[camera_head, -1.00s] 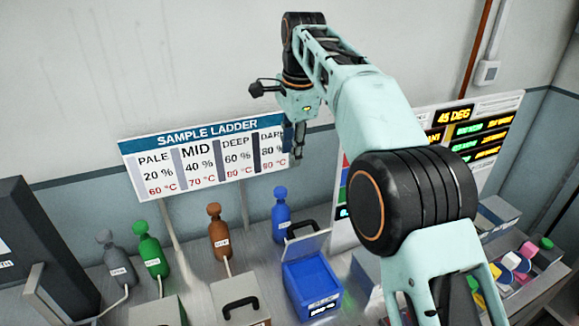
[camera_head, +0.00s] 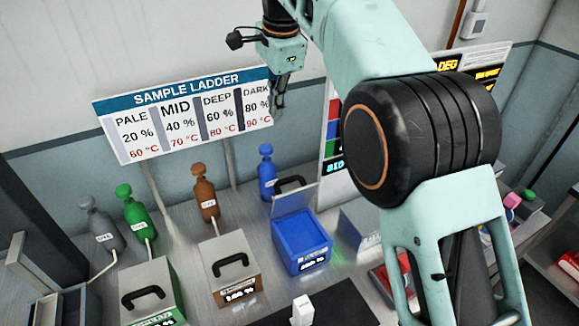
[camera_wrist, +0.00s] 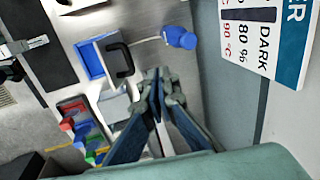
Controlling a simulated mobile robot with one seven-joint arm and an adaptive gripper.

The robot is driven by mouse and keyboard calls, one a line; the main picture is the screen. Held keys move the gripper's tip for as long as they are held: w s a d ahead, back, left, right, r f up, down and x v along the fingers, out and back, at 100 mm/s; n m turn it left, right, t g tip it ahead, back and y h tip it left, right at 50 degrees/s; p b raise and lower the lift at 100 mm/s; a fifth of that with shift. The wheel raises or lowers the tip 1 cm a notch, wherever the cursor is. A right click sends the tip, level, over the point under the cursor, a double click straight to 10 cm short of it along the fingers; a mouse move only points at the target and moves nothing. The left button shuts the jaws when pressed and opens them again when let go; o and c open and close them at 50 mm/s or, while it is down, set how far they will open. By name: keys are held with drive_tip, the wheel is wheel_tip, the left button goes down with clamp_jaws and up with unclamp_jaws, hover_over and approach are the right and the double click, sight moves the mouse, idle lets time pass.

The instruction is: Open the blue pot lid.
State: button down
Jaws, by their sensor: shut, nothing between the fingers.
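The blue pot (camera_head: 302,245) stands on the bench in the head view, with a lit label on its front. Its pale lid (camera_head: 296,200) is tilted up at the back edge, with a dark handle (camera_head: 291,184) behind it, and the blue inside shows. In the wrist view the blue pot (camera_wrist: 90,60) is at upper left, with the lid's handle (camera_wrist: 120,58) on its right side. My gripper (camera_head: 279,108) is shut and empty, above and behind the pot, in front of the sample sign. It also shows in the wrist view (camera_wrist: 160,76), apart from the lid.
A blue bottle (camera_head: 267,175) stands behind the pot. A brown-labelled pot (camera_head: 230,268) and a green-labelled pot (camera_head: 150,290) stand at left, both with lids down. The sample ladder sign (camera_head: 185,112) is close to my gripper. A grey box (camera_head: 360,235) stands at right.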

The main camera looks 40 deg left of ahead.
drive_tip(key=b, duration=0.5)
approach(289, 182)
drive_tip(key=shift+y, duration=0.4)
wheel_tip(289, 182, down, 7)
drive_tip(key=shift+r+p, duration=0.1)
drive_tip(key=shift+p, duration=0.2)
drive_tip(key=shift+w, duration=0.1)
drive_tip(key=shift+w+a+p, duration=0.2)
drive_tip(key=shift+a+p, duration=0.15)
drive_tip(key=shift+a, duration=0.1)
